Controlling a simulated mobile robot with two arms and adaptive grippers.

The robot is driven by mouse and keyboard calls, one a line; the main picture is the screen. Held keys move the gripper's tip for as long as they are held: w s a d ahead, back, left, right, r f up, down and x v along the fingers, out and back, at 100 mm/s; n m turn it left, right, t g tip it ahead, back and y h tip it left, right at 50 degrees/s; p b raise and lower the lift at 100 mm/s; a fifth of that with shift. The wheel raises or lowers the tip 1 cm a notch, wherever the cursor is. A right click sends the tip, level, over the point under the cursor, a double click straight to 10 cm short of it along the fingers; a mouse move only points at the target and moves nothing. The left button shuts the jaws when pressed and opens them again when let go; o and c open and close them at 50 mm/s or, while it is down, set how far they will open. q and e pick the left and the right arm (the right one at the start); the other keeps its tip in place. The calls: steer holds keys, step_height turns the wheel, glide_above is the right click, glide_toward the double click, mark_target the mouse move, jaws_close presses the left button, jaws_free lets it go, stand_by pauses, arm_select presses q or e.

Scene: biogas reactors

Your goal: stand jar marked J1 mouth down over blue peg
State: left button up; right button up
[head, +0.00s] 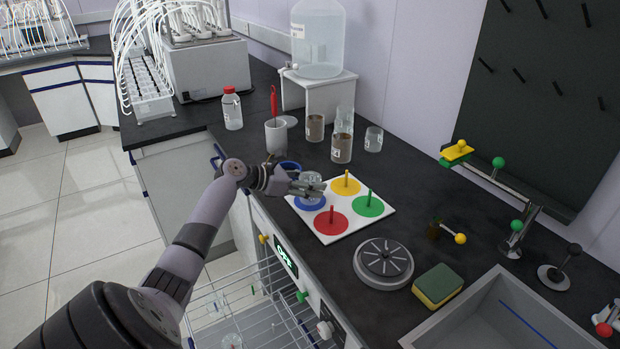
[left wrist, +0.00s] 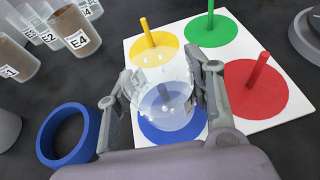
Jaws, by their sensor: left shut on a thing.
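My left gripper (head: 308,187) is shut on a clear glass jar (head: 312,179), with one finger on each side of it. In the left wrist view the gripper (left wrist: 165,95) holds the jar (left wrist: 165,75) at the blue disc (left wrist: 150,132) of the white board. The blue peg shows through the glass, so the jar is over or around it. I cannot tell whether its rim touches the board. No J1 mark is readable. The blue disc (head: 300,204) is partly hidden in the head view. My right gripper is not in view.
The white board (head: 328,238) also has yellow (head: 346,186), green (head: 368,206) and red (head: 331,223) pegged discs. A blue ring (left wrist: 62,150) lies near the gripper. Labelled jars (head: 342,148) stand behind. A grey round device (head: 383,262) and sponge (head: 438,285) are in front.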

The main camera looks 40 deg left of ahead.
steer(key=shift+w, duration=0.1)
arm_select(q)
steer(key=o, duration=1.3)
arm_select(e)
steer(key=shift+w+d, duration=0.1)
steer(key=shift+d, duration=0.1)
arm_select(q)
steer(key=shift+f, duration=0.1)
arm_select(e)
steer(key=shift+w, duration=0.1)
arm_select(q)
steer(key=v, duration=1.2)
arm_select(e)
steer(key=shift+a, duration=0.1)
